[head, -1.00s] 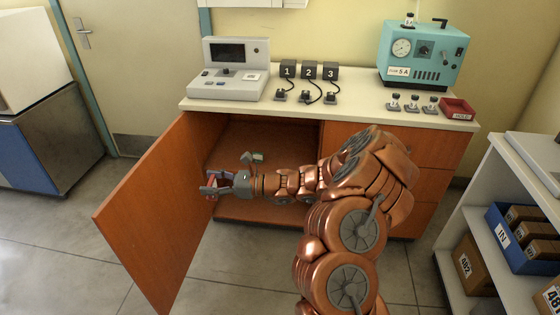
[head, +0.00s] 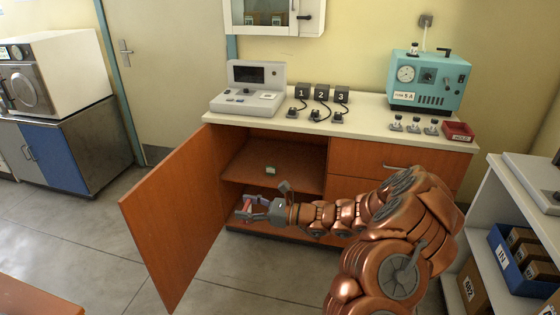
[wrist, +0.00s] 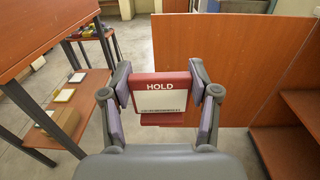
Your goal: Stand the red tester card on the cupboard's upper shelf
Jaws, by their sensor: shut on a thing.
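The red tester card (wrist: 160,86), marked HOLD above a white label, is gripped between both fingers in the wrist view. My gripper (wrist: 163,98) is shut on it and holds it upright. In the head view my gripper (head: 250,207) is low in front of the open cupboard (head: 229,180), beside the inner side of its door, and only a bit of the card shows. The upper shelf (head: 290,174) is behind and above my gripper. A small pale green item (head: 270,170) stands on that shelf.
The cupboard door (head: 170,215) stands wide open on the left. Drawers (head: 390,160) are on the right. The counter (head: 370,120) above carries a console (head: 250,88), numbered black blocks and a teal machine (head: 430,80). A white rack (head: 500,190) with boxes is at the far right.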

